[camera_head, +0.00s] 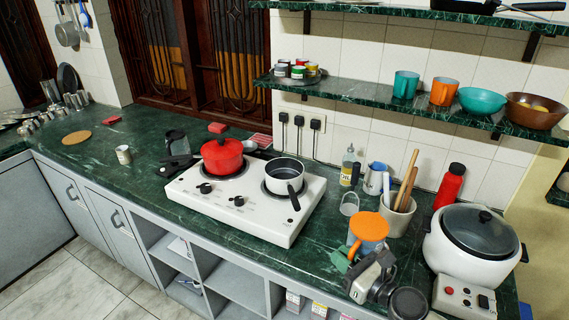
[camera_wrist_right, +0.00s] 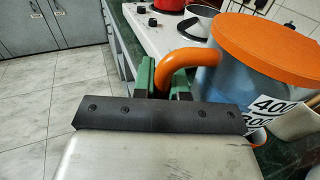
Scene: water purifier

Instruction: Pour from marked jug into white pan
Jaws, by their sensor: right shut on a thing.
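The marked jug (camera_head: 368,228) has an orange lid and an orange handle. In the right wrist view the jug (camera_wrist_right: 245,85) shows a bluish clear body with printed numbers, and it looks upright. My right gripper (camera_head: 346,256) is shut on the jug's orange handle; its green fingers (camera_wrist_right: 163,80) sit either side of it. I cannot tell if the jug's base touches the counter. The white pan (camera_head: 285,173) sits on the right burner, its black handle pointing to the front right. It also shows in the right wrist view (camera_wrist_right: 201,20). My left gripper is not in view.
A red pot (camera_head: 222,155) stands on the left burner of the white stove (camera_head: 240,211). A utensil holder (camera_head: 397,217), a red bottle (camera_head: 449,186) and a white cooker (camera_head: 455,258) crowd the right. The left green counter (camera_head: 95,160) has free room.

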